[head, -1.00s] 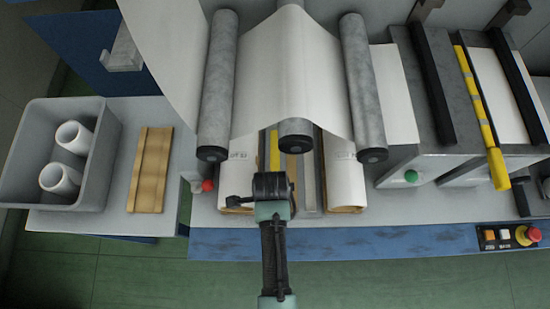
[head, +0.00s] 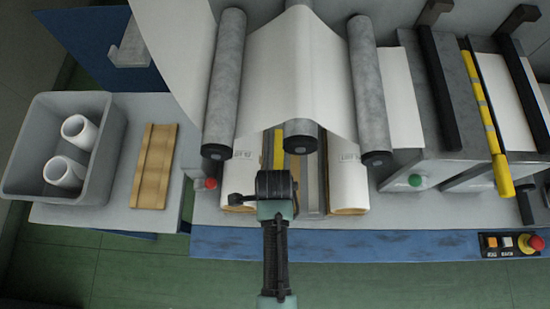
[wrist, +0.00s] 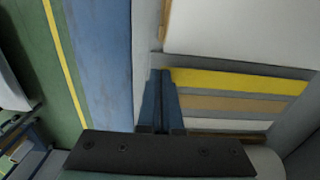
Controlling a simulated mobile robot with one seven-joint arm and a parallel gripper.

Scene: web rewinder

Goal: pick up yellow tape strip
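The yellow tape strip (head: 279,148) lies in a recess between two white rolls, below the middle roller, in the head view. In the wrist view the yellow strip (wrist: 240,81) is a long band, with a tan strip (wrist: 225,104) beside it. My gripper (wrist: 161,74) has two blue fingers side by side with only a thin dark line between them, and nothing shows held. Its tips are close to the left end of the yellow strip; I cannot tell whether they touch. In the head view my wrist hides the fingers and part of the recess.
Grey rollers (head: 369,95) carry a white web above the recess. White rolls (head: 347,175) flank it. A red knob (head: 210,184) is at left, a green knob (head: 416,180) at right. A grey bin (head: 107,135) holds two white cores. A yellow-handled bar (head: 485,110) is far right.

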